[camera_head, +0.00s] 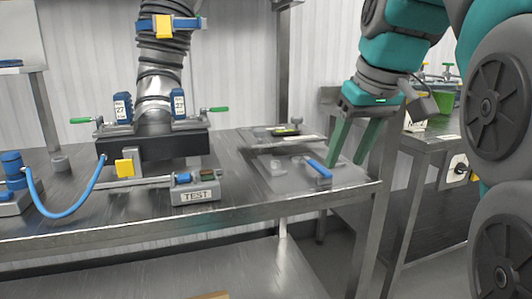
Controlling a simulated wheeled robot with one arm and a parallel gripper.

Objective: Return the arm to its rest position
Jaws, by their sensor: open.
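My gripper (347,164) has two green fingers that point down and stand apart, with nothing between them. It is at the right end of the metal table (130,231), in front of the table's right edge in the picture. My teal and grey arm (400,50) reaches in from the upper right. A blue-handled tool (319,169) lies on the table just left of the fingertips. I cannot tell whether the fingers touch it or the table.
A machine with a ribbed hose (163,60) stands at the table's back left. A box marked TEST (195,193) sits near the front edge. A blue hose (70,212) loops at left. A second table (432,143) stands at right, with a gap between the tables.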

